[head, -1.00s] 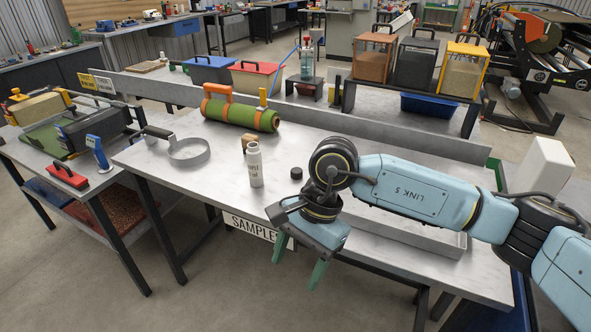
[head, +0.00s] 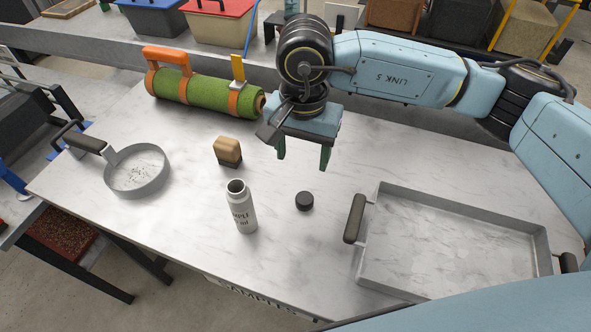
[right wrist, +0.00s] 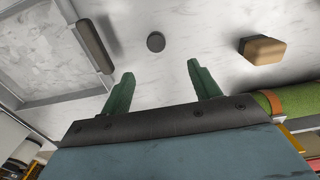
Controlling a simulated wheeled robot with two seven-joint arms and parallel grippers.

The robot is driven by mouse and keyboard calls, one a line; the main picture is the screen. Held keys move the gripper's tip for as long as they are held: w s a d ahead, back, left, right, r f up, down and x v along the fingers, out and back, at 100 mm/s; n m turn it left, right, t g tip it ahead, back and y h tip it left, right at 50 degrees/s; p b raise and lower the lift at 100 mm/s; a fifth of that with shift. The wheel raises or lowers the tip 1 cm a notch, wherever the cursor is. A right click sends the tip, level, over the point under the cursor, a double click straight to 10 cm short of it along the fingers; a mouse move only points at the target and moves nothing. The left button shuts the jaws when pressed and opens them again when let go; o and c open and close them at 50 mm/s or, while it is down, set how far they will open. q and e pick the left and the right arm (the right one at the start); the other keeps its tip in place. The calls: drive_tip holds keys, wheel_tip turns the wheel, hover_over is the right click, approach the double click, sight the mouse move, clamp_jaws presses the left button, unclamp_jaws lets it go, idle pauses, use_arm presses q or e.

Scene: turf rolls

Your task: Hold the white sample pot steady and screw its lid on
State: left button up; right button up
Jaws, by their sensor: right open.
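The white sample pot (head: 242,208) stands upright and open-topped on the bench, with dark lettering on its side. Its black lid (head: 304,201) lies apart on the bench, to the right of the pot. My right gripper (head: 303,160) is open and empty above the bench, behind the lid in the head view. In the right wrist view the lid (right wrist: 155,42) lies beyond the two green fingers (right wrist: 163,82), roughly between their lines. The pot does not show in the right wrist view. My left gripper is not in view.
A wooden-topped block (head: 228,151) stands behind the pot. A round sieve (head: 137,172) lies at left and a large metal tray (head: 452,205) with dark handles at right. A green turf roll (head: 207,93) with orange straps lies at the back. The bench around the lid is clear.

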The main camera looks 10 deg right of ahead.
hover_over(305, 198)
drive_tip(key=f, duration=0.7)
drive_tip(key=shift+a, duration=0.3)
drive_tip(key=shift+f, duration=0.5)
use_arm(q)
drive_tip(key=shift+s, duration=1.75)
use_arm(e)
drive_tip(key=shift+f, duration=0.1)
drive_tip(key=f, duration=0.5)
drive_tip(key=shift+d, duration=0.3)
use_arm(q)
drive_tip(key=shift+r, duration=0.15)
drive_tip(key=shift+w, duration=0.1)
use_arm(e)
drive_tip(key=c, duration=1.1)
